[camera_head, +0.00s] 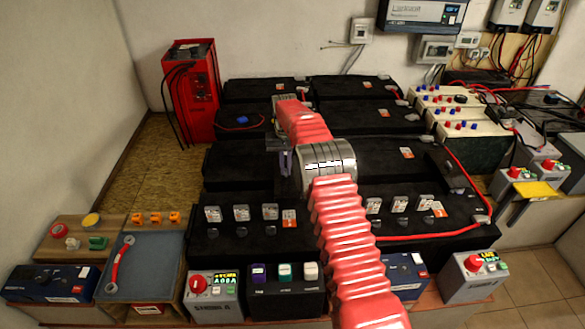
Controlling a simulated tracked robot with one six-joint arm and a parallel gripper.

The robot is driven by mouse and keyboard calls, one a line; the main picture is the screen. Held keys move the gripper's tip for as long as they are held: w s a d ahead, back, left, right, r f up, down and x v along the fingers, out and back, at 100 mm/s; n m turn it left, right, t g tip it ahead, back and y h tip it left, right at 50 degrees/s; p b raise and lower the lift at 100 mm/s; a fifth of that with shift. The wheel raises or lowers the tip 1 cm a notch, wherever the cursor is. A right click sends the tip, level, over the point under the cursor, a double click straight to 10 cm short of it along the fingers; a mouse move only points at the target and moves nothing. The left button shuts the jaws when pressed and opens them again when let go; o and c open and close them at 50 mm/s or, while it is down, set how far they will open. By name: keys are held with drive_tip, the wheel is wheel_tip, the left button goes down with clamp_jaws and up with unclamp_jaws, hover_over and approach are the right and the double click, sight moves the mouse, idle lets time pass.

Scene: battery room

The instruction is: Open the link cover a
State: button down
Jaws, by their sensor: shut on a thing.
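My gripper (285,163) hangs at the left of my red ribbed arm, over the black battery banks near the middle of the picture. Its jaws are small here and partly hidden by the wrist. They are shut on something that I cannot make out. Several small pale upright covers stand along the front battery bank, at left (241,212) and right (400,203) of my arm. I cannot read which one is link cover a. My arm hides the middle of that bank.
Grey control boxes with red knobs stand front left (215,292) and front right (474,275). A black box (285,298) with purple, teal and white parts is between them. A blue tray (146,268) holds a red wrench. A red cabinet (191,90) stands back left. Red cables run at right.

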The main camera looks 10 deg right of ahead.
sight(286, 171)
drive_tip(key=c, duration=1.9)
unclamp_jaws()
drive_tip(key=shift+o, duration=0.2)
wheel_tip(286, 171, up, 14)
drive_tip(key=shift+f, duration=0.15)
